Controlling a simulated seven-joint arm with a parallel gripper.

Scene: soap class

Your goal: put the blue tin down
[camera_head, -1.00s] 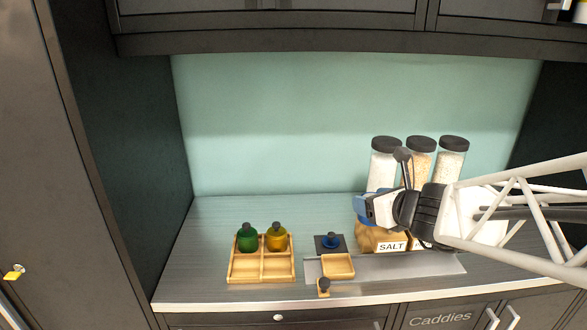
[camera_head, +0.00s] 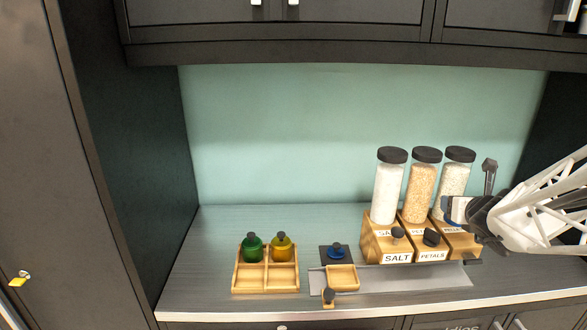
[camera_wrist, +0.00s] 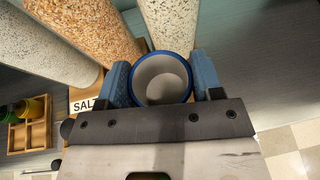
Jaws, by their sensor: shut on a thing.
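The blue tin (camera_wrist: 161,52) shows in the wrist view as a round cup with a blue rim and a pale, empty-looking inside. My gripper (camera_wrist: 160,84) is shut on it, with one blue finger on each side. In the head view my gripper (camera_head: 452,210) is at the right, in front of the right-hand tall jar and above the labelled wooden bins. The tin is mostly hidden there by the fingers, and I cannot tell whether its base touches anything.
Tall jars (camera_head: 388,190) stand behind wooden bins (camera_head: 398,257) marked SALT and PETALS. A grey mat (camera_head: 420,279) lies in front. A small wooden tray (camera_head: 341,284), a dark square with a blue item (camera_head: 337,252), and a divided tray (camera_head: 266,291) with green and yellow bottles are left. The counter's back left is clear.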

